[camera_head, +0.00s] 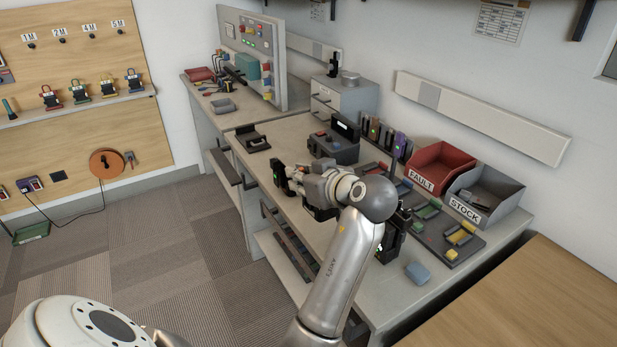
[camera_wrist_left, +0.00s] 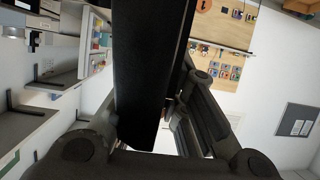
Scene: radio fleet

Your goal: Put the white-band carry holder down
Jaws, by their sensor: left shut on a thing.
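My left gripper (camera_head: 291,180) is above the grey workbench, its arm rising from the lower middle of the head view. It is shut on a dark upright holder (camera_head: 279,174) with a small green patch. In the left wrist view the held holder (camera_wrist_left: 150,70) is a long black body filling the middle, between the fingers. No white band shows on it, so I cannot confirm its marking. Whether its lower end touches the bench is unclear. My right gripper is not in view.
The workbench (camera_head: 300,125) has a black cradle (camera_head: 252,138) and a dark box unit (camera_head: 334,146) behind the gripper. Red FAULT (camera_head: 440,165) and grey STOCK (camera_head: 485,193) bins stand at right. A black device (camera_head: 392,240) with green lights and a blue block (camera_head: 418,273) are nearer the front.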

